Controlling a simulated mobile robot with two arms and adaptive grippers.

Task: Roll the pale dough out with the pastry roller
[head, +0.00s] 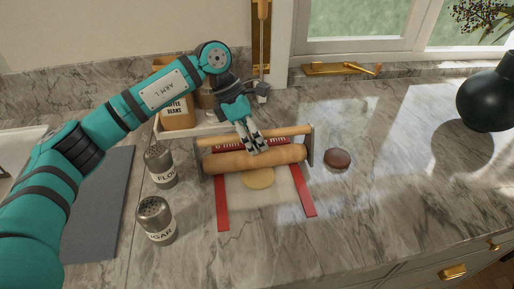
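The pale dough (258,179) is a small flat round piece on a pale mat (287,196) with red side strips. The pastry roller (224,162) is a thick wooden cylinder lying across the mat, just behind the dough and partly over its far edge. A thinner wooden bar (292,131) runs behind it, between grey end plates. My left gripper (257,149) points down at the middle of the roller, its fingertips overlapping the roller's upper edge. Whether its fingers grip anything is unclear. My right gripper is out of view.
Flour (160,166) and sugar (156,221) shakers stand left of the mat. A coffee beans bag (178,113) is behind, partly covered by my arm. A small brown round object (337,159) lies right of the mat. A dark vase (489,100) stands far right. The counter between is clear.

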